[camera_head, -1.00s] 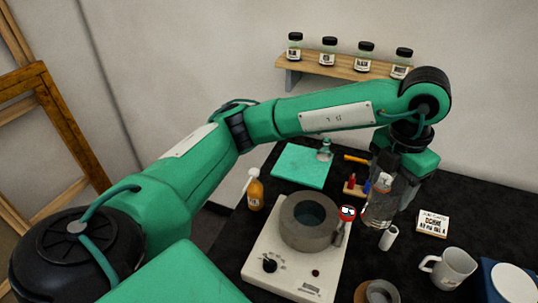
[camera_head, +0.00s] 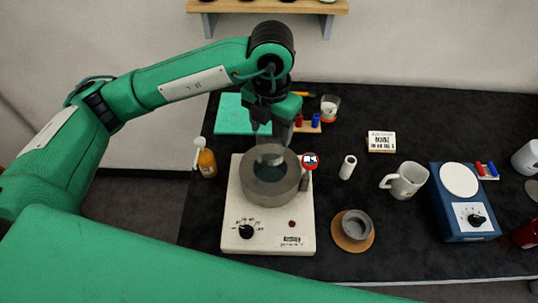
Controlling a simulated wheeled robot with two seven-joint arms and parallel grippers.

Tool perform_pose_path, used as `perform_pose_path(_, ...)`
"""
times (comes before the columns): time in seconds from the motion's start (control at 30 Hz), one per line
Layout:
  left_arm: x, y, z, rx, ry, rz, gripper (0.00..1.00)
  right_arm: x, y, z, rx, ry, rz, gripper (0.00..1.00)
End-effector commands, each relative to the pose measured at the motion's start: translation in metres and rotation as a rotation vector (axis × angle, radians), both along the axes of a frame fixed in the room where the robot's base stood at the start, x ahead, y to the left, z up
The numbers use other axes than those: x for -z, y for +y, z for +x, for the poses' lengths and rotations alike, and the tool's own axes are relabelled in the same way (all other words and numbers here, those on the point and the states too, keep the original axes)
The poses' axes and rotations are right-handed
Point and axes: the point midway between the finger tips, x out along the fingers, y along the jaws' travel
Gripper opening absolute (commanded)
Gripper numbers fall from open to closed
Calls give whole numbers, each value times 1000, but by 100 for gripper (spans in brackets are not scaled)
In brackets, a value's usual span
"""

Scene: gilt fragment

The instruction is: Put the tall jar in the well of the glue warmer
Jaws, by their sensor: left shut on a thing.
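The tall jar (camera_head: 270,148) is clear glass and upright in my left gripper (camera_head: 269,122), whose fingers are shut on it. The glue warmer (camera_head: 270,232) is a white box with a knob and a thick grey ring. The dark well (camera_head: 272,178) opens inside the ring. The jar's lower end overlaps the back part of the well in the picture. I cannot tell whether it is above the opening or slightly inside. My right gripper is out of view.
An orange bottle (camera_head: 206,162) stands left of the warmer, and a red round-faced gauge (camera_head: 310,161) sits at the ring's right. A white roll (camera_head: 347,167), a mug (camera_head: 405,181), a grey cup (camera_head: 356,224) and a blue scale (camera_head: 464,218) stand to the right. A green mat (camera_head: 232,116) lies behind.

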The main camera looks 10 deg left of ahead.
Motion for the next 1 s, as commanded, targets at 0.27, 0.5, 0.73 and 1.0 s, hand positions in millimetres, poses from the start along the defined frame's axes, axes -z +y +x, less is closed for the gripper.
perform_pose_path(0.27, 60, 1, -1, -1, 3, 1, 27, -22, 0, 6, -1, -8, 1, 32)
perform_pose_path(0.5, 78, 0, 0, -2, 1, -1, 27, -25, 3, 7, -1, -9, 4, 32)
perform_pose_path(0.73, 107, 1, 0, -3, 4, 0, 27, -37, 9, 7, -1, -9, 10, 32)
perform_pose_path(1.0, 119, 0, 0, -1, -1, 0, 27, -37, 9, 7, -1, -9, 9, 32)
